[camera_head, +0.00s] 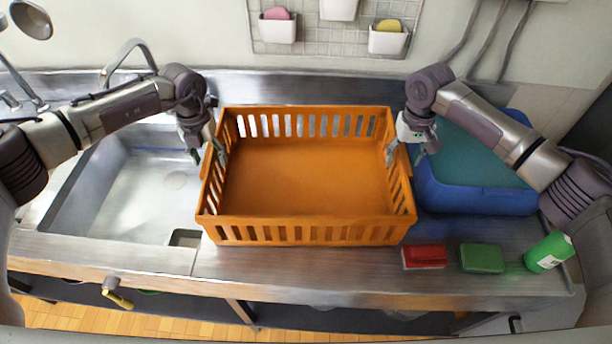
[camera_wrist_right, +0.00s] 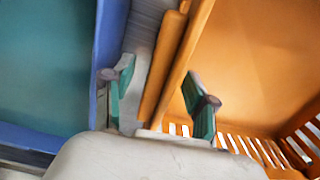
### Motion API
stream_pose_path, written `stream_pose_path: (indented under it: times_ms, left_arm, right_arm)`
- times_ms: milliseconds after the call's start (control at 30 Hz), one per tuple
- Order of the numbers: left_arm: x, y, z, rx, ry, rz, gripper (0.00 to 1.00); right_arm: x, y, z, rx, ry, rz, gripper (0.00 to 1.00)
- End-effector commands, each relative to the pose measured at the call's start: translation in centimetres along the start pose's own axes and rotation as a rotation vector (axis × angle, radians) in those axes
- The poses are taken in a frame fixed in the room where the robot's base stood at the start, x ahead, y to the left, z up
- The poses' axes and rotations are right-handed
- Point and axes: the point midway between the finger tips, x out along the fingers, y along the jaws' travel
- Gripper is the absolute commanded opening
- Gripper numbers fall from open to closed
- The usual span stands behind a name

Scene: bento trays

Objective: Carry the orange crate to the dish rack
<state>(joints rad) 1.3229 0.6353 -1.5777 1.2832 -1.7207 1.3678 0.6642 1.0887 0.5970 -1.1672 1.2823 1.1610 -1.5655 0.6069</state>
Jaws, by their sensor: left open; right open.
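The empty orange crate (camera_head: 310,232) stands upright on the metal counter, just right of the sink. My left gripper (camera_head: 208,154) is open at the crate's left wall, with one finger outside and one inside. My right gripper (camera_head: 405,154) is open at the crate's right wall. In the right wrist view, the right gripper's green fingers (camera_wrist_right: 160,72) straddle the crate's wall and handle (camera_wrist_right: 165,70), with gaps on both sides. I cannot make out a dish rack in these views.
A blue bin (camera_head: 475,199) with a teal inside stands close to the crate's right. A red sponge (camera_head: 424,256), a green block (camera_head: 482,258) and a green bottle (camera_head: 548,253) lie at the front right. The sink (camera_head: 100,215) and faucet (camera_head: 128,50) are left.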

Motion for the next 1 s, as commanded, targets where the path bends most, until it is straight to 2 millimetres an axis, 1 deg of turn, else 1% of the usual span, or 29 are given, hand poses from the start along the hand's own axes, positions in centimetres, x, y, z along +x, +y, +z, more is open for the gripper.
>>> stream_pose_path:
  times_ms: [67,100,400,767,867,1000]
  left_arm:
    - [0.0,0.0,0.0,0.0,0.0,0.0,0.56]
    - [0.0,0.0,0.0,0.0,0.0,0.0,0.49]
    - [0.0,0.0,0.0,0.0,0.0,0.0,0.0]
    - [-0.3,0.0,0.1,-0.001,-0.002,-0.001,0.0]
    - [-0.6,0.0,0.1,-0.001,-0.002,-0.001,0.0]
    - [-1.6,0.0,0.1,-0.001,-0.002,0.0,0.0]
  right_arm:
    - [0.0,0.0,0.0,0.0,0.0,0.0,0.56]
    - [0.0,0.0,0.0,0.0,0.0,0.0,0.49]
    - [0.0,0.0,0.0,0.0,0.0,0.0,0.0]
    - [-0.3,0.0,-0.1,0.0,0.002,0.0,0.0]
    - [-0.6,0.0,-0.1,0.001,0.002,0.0,0.0]
    - [-1.6,0.0,-0.1,0.001,0.002,0.0,0.0]
